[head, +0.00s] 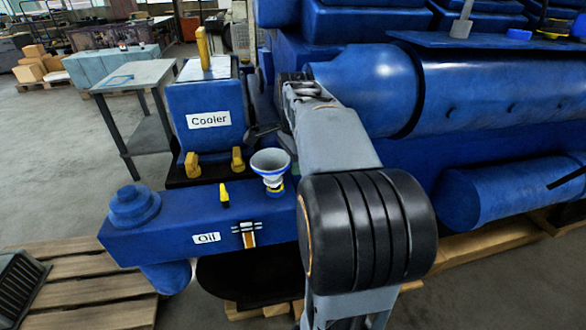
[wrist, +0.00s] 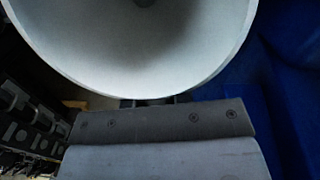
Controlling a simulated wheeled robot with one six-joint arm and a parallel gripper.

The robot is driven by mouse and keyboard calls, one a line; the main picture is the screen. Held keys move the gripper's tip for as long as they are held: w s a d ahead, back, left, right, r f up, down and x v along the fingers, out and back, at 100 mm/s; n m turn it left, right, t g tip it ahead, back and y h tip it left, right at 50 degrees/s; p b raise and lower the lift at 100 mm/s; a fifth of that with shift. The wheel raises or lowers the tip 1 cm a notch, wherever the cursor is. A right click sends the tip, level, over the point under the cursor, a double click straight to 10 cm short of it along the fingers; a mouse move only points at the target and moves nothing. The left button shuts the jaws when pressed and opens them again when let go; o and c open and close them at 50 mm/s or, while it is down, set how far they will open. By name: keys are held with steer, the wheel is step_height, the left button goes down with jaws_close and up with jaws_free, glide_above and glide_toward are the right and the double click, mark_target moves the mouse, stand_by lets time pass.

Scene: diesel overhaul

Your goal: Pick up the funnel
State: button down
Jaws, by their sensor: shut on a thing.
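The funnel (head: 271,163) is pale grey-white with a blue band under its wide rim. In the head view it stands upright over the blue Oil housing (head: 170,222), with a yellow fitting at its foot; I cannot tell whether it still touches the housing. In the wrist view the funnel's bowl (wrist: 140,50) fills the top, close in front of my gripper (wrist: 155,101). My gripper is shut on the funnel; its fingertips are mostly hidden beneath the rim. In the head view my arm covers part of the gripper.
A blue Cooler block (head: 208,95) with yellow fittings stands behind the Oil housing. A yellow plug (head: 224,195) sits left of the funnel. Large blue engine cylinders (head: 480,95) crowd the right. A grey table (head: 135,76) and a wooden pallet (head: 85,285) are at left.

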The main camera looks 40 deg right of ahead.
steer(key=s+d+r+p, duration=0.2)
steer(key=s+d+r, duration=0.2)
steer(key=r, duration=0.3)
steer(key=s+d+r+p, duration=0.3)
steer(key=s+r, duration=0.4)
steer(key=shift+s+d, duration=0.3)
steer(key=shift+d, duration=0.1)
